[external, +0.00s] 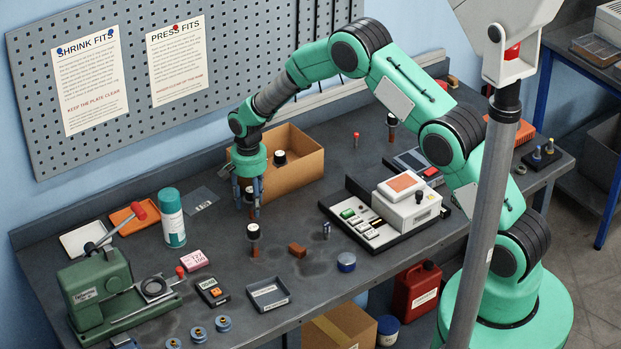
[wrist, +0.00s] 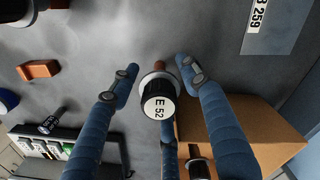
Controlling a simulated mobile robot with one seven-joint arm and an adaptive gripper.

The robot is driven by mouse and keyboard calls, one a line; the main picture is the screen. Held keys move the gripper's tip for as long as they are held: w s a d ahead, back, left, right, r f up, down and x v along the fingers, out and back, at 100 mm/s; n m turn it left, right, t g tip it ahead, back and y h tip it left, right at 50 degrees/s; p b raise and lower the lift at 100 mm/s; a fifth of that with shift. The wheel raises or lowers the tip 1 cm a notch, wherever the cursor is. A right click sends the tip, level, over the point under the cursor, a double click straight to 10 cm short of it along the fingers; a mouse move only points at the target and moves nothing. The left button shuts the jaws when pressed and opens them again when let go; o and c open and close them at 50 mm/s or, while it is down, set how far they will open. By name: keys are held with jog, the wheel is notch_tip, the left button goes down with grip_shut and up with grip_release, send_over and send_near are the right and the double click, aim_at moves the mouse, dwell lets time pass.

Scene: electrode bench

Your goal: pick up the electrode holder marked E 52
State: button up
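The electrode holder marked E 52 (wrist: 158,108) has a white top with black print, a dark collar and a pale flange. It stands in the middle of the wrist view, among the blue fingers of my gripper (wrist: 159,75). The fingers are spread, with gaps to the holder on both sides. In the external view, my gripper (external: 248,197) points down over the bench, in front of the cardboard box, and the E 52 holder (external: 249,192) shows partly between its fingers.
A similar holder (external: 254,232) stands close in front. Another (external: 280,158) is at the cardboard box (external: 305,165), beside one finger in the wrist view. A brown block (external: 297,250) and a device with a keyed tray (external: 408,200) lie to the right. A teal-capped can (external: 172,218) stands left.

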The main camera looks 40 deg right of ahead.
aim_at(251, 189)
grip_shut()
jog(key=shift+r, duration=0.1)
dwell(0.5)
jog(key=shift+r, duration=0.75)
notch_tip(251, 189, up, 2)
jog(key=shift+r, duration=0.1)
jog(key=s+d, duration=0.1)
jog(key=s, duration=0.6)
jog(key=s+d+r, duration=0.1)
jog(key=s+d, duration=0.1)
jog(key=s, duration=0.6)
jog(key=shift+s+d+b, duration=0.3)
jog(key=shift+b, duration=0.1)
